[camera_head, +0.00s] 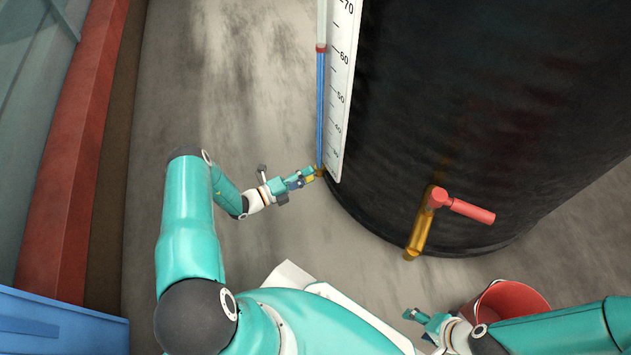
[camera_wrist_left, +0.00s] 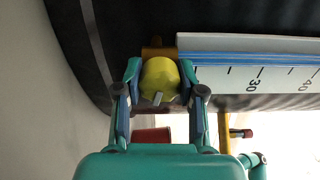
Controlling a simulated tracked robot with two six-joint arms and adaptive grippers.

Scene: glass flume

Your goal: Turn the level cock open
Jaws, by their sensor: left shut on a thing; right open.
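The level cock shows in the left wrist view as a round yellow knob (camera_wrist_left: 160,76) with a small grey lever or pointer slanting on its face. A brass fitting (camera_wrist_left: 157,52) sits behind it, at the foot of the level gauge (camera_head: 343,95), a white scale with a blue column. My left gripper (camera_head: 308,177) is shut on the knob, one finger on each side in the left wrist view (camera_wrist_left: 160,78). In the head view the fingers mostly hide the knob. My right gripper (camera_head: 418,316) is open and empty, low in the head view near the red bucket (camera_head: 520,298).
A large black tank (camera_head: 450,90) stands behind the gauge. A brass tap (camera_head: 421,225) with a red handle (camera_head: 470,210) sticks out from its lower front. A blue crate (camera_head: 60,325) is at the lower left. The grey floor (camera_head: 225,80) left of the tank is clear.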

